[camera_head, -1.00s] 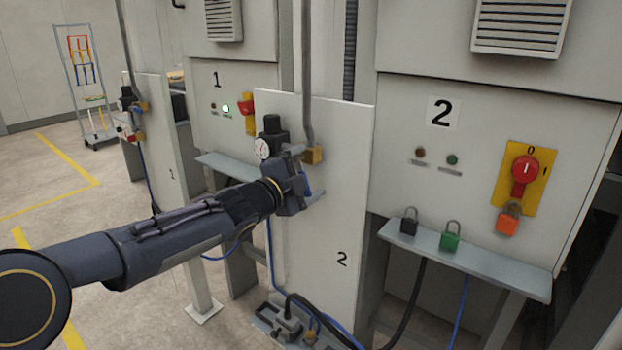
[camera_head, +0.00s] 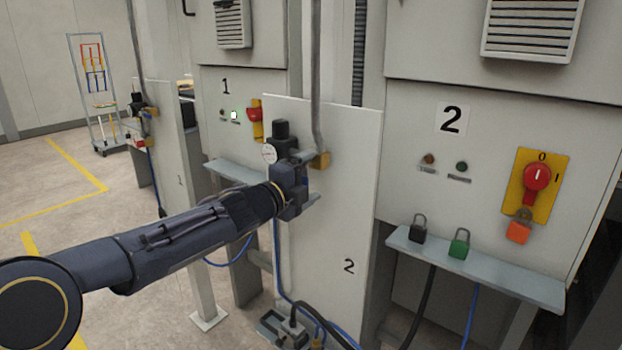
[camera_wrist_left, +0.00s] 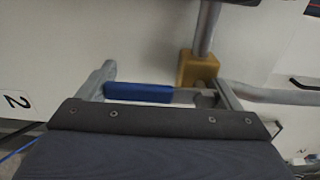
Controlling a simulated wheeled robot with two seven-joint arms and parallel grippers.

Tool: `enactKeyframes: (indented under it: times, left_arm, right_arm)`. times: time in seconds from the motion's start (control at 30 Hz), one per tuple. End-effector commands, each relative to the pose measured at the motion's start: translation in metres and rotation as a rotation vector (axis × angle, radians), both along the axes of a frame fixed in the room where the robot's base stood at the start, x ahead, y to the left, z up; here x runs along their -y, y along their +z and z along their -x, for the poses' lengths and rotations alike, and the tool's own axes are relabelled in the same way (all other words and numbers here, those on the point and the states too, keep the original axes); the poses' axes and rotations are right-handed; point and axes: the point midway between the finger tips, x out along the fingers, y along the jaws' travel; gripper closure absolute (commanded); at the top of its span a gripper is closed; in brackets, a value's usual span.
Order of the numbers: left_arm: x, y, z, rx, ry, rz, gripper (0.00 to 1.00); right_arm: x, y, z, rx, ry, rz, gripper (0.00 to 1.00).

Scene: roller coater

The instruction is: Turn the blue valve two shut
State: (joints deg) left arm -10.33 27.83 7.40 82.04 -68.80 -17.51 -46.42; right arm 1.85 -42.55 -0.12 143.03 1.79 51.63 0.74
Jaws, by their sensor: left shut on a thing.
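My left gripper (camera_head: 306,188) is at the valve assembly on the panel marked 2 (camera_head: 330,230). In the left wrist view its two fingers stand at either end of the blue valve handle (camera_wrist_left: 140,93), and the gripper is shut on it. The handle lies roughly level in that view, beside the brass valve body (camera_wrist_left: 197,70) under a grey vertical pipe. The brass body also shows in the head view (camera_head: 320,160); there the gripper mostly hides the handle. My right gripper is not in view.
A gauge (camera_head: 269,153) and black regulator sit close beside the gripper. At the right are a red rotary switch (camera_head: 537,178) with an orange padlock (camera_head: 518,231), and a shelf (camera_head: 500,278) with a black and a green padlock. Station 1 stands behind at left.

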Motion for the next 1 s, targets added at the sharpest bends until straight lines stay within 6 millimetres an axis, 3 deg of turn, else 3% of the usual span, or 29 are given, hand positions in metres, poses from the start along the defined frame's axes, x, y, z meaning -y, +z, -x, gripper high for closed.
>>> enactKeyframes:
  times: [0.17,0.2,0.3,0.6,1.0]
  left_arm:
    - [0.0,-0.001,0.0,0.003,-0.001,-0.008,0.55]
    - [0.0,-0.001,0.0,0.003,-0.001,-0.008,0.11]
    - [0.0,-0.001,0.0,0.002,-0.001,-0.007,0.0]
    - [-0.004,-0.001,0.005,0.002,0.0,-0.003,0.0]
    - [-0.041,-0.001,0.055,0.003,0.001,-0.006,0.0]
  right_arm:
    - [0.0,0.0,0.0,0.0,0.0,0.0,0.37]
    - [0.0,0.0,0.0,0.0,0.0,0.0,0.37]
    - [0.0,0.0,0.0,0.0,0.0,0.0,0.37]
    - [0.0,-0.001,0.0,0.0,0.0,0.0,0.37]
    - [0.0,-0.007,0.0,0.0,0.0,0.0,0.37]
